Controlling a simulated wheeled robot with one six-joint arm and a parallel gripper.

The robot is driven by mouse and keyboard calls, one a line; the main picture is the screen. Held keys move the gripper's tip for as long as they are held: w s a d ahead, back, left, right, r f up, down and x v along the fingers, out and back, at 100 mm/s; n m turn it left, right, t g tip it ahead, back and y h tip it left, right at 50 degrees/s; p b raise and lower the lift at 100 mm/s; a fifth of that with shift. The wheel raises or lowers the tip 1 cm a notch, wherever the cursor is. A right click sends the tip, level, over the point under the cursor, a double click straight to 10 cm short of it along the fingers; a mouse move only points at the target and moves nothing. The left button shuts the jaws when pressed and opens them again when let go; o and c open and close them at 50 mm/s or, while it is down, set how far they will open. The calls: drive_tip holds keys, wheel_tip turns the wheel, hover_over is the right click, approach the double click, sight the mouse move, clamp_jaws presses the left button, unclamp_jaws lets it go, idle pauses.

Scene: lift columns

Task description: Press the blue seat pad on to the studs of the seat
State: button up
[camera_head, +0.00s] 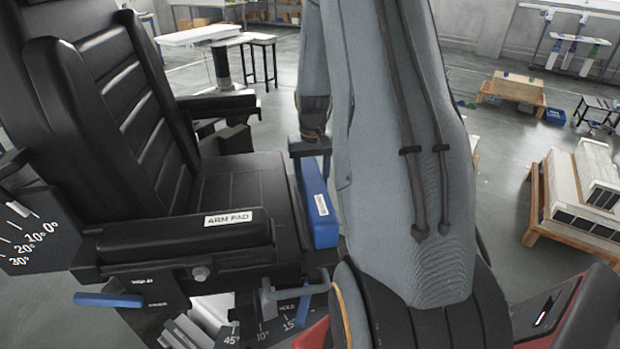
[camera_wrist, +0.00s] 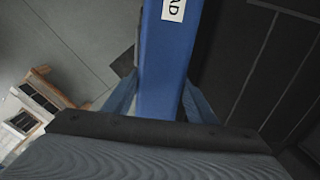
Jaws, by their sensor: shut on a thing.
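The blue seat pad (camera_head: 318,215) is a long blue bar with a white label. In the head view it lies along the front edge of the black seat (camera_head: 225,185). In the wrist view the pad (camera_wrist: 165,65) runs between the two fingers of my gripper (camera_wrist: 160,100), which is shut on it. The black seat (camera_wrist: 265,60) is beside the pad, to its right, in the wrist view. I cannot tell whether the pad touches the seat. No studs are visible. In the head view my arm's grey link covers the area right of the pad.
A black armrest marked ARM PAD (camera_head: 200,235) stands at the near side of the seat, the other armrest (camera_head: 218,103) at the far side. A wooden pallet with white boxes (camera_head: 580,190) stands on the right. Grey floor is open beyond the chair.

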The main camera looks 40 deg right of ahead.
wheel_tip(320, 180, down, 2)
drive_tip(key=shift+b, duration=0.65)
drive_tip(key=shift+r, duration=0.1)
drive_tip(key=shift+f, duration=1.8)
idle(1.1)
drive_tip(key=shift+s+a+f, duration=0.1)
drive_tip(key=shift+s+f, duration=0.05)
drive_tip(key=shift+f, duration=0.1)
idle(1.6)
drive_tip(key=o, duration=1.6)
drive_tip(key=shift+c, duration=0.2)
drive_tip(key=shift+o, duration=1)
